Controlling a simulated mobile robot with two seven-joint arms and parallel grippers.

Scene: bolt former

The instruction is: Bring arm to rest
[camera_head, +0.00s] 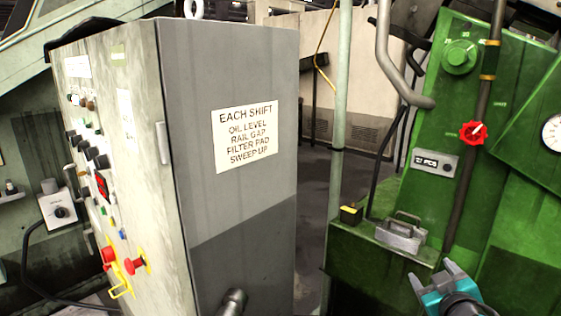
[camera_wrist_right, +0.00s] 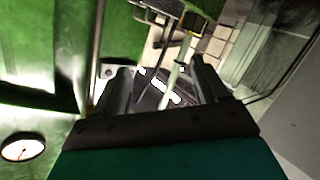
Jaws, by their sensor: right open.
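My right gripper (camera_head: 431,271) is at the lower right of the head view, in front of the green machine. Its two grey fingers stand apart on a teal body, with nothing seen between them. In the right wrist view, the same gripper (camera_wrist_right: 165,78) shows its two dark fingers spread apart, with the green machine to their left. My left gripper is not in view.
A grey control cabinet (camera_head: 240,190) with a notice (camera_head: 247,133) stands at the left. The green machine (camera_head: 525,220) carries a red valve wheel (camera_head: 473,132), a gauge (camera_head: 553,133) and a ledge with a grey metal block (camera_head: 402,233). Dark floor (camera_head: 312,200) shows between them.

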